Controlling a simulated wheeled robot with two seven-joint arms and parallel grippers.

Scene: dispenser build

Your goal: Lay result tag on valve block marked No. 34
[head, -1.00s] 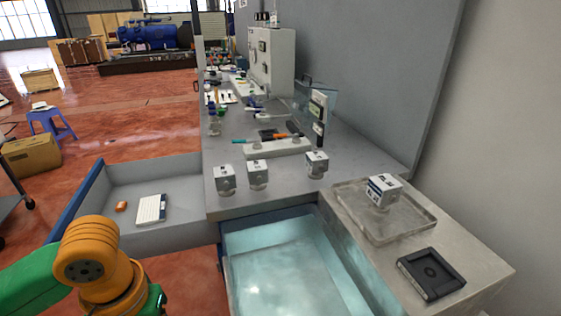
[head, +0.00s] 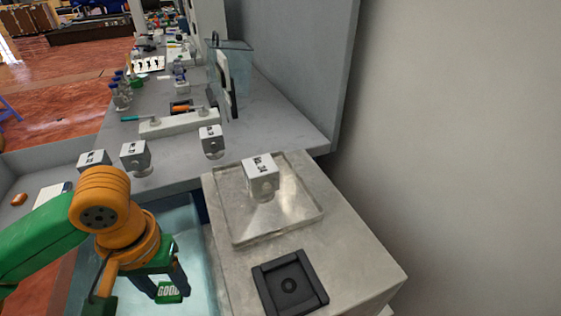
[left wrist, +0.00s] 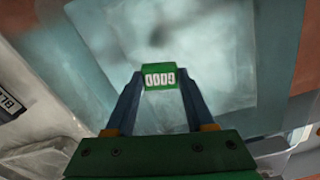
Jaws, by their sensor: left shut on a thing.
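The valve block marked No. 34 (head: 261,173) is a white cube on a clear round foot, standing upright in the clear shallow tray (head: 233,227) on the right-hand counter. My left gripper (head: 169,292) is shut on a small green result tag (head: 168,296) that reads GOOD. The tag also shows between the fingertips in the left wrist view (left wrist: 160,79). The gripper holds it over the water tank, left of the tray and apart from the block. My right gripper is not in view.
A black square fixture (head: 289,284) sits in front of the tray. Other white valve blocks stand on the grey bench, one of them nearest the tray (head: 211,140). A white rail (head: 180,122) with screwdriver-like tools lies behind them. A wall (head: 430,130) bounds the right.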

